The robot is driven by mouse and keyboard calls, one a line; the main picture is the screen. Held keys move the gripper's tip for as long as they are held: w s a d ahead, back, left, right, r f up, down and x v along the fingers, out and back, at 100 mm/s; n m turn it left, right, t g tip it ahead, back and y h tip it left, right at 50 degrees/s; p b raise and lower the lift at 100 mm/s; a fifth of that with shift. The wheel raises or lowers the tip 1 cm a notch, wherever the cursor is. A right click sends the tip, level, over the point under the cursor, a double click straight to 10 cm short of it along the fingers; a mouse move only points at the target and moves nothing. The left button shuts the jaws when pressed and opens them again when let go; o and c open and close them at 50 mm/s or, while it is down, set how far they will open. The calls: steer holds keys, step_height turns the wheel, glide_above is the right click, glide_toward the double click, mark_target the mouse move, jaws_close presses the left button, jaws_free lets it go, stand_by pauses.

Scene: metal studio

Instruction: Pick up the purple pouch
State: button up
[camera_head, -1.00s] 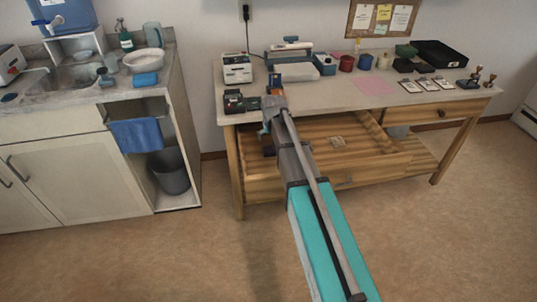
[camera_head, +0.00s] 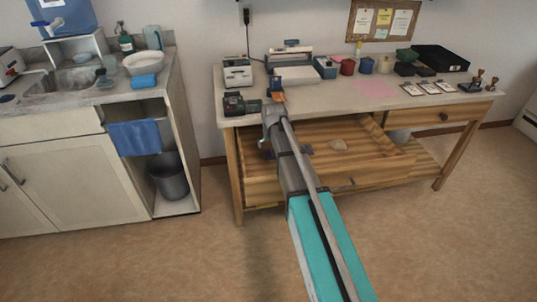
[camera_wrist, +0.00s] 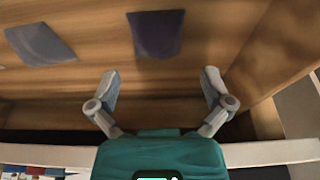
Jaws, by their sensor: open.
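A dark purple pouch (camera_wrist: 156,33) lies flat on the wooden drawer floor, at the top middle of the wrist view. My gripper (camera_wrist: 161,78) is open and empty. Its two fingers stand apart just below the pouch in that picture, not around it. A grey-violet pouch (camera_wrist: 40,45) lies to the left on the same floor. In the head view the open desk drawer (camera_head: 375,162) has my arm across its left part, hiding my fingers. Small dark patches show beside the arm there; I cannot tell which pouch they are.
The drawer's side wall (camera_wrist: 276,45) rises at the right of the wrist view. The desk top (camera_head: 340,97) above the drawer carries a label printer (camera_head: 237,72), cups, stamps and a black tray (camera_head: 440,57). A sink counter (camera_head: 95,95) stands left.

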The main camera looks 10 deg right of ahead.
mark_target(267, 152)
steer(key=shift+b+x, duration=2.35)
steer(key=shift+x, duration=0.2)
steer(key=shift+w+d, duration=0.15)
steer(key=c, duration=0.7)
